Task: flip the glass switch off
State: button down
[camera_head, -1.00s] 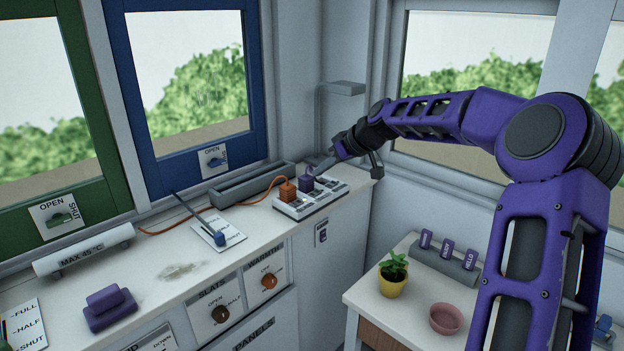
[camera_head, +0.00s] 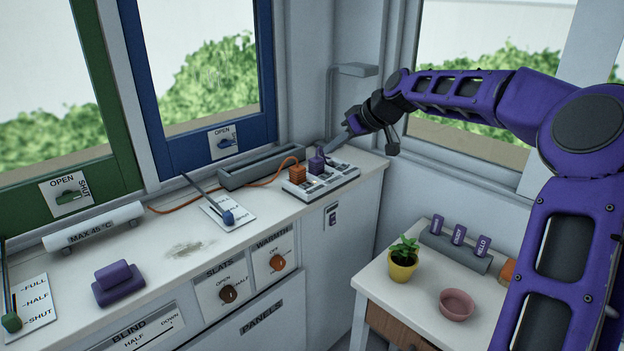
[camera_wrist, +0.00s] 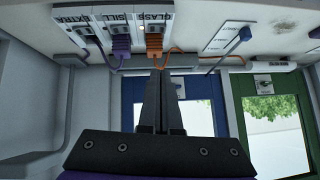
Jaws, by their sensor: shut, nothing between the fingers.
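A white power strip (camera_head: 342,177) lies on the counter near its right end, with an orange plug (camera_head: 297,173) and a purple plug (camera_head: 316,163) in it. The orange plug (camera_wrist: 154,43) is in the GLASS row, the purple plug (camera_wrist: 121,45) in the SILL row.
A grey trough (camera_head: 257,175) and a lever with a blue knob (camera_head: 228,217) stand left of the strip. A grey bracket (camera_head: 352,70) rises behind my gripper. A side table holds a potted plant (camera_head: 403,260) and a pink bowl (camera_head: 457,304).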

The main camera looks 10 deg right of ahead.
send_over(302, 184)
jog(key=s+d, duration=0.1)
jog(key=d, duration=0.1)
notch_tip(302, 184, down, 7)
jog(key=shift+s+f, duration=0.15)
jog(key=shift+f, duration=0.05)
jog(key=shift+s+f, duration=0.2)
jog(key=shift+f, duration=1)
jog(key=shift+a+f, duration=0.1)
jog(key=shift+f, duration=0.5)
jog(key=shift+f+b, duration=0.1)
jog(key=shift+b, duration=0.3)
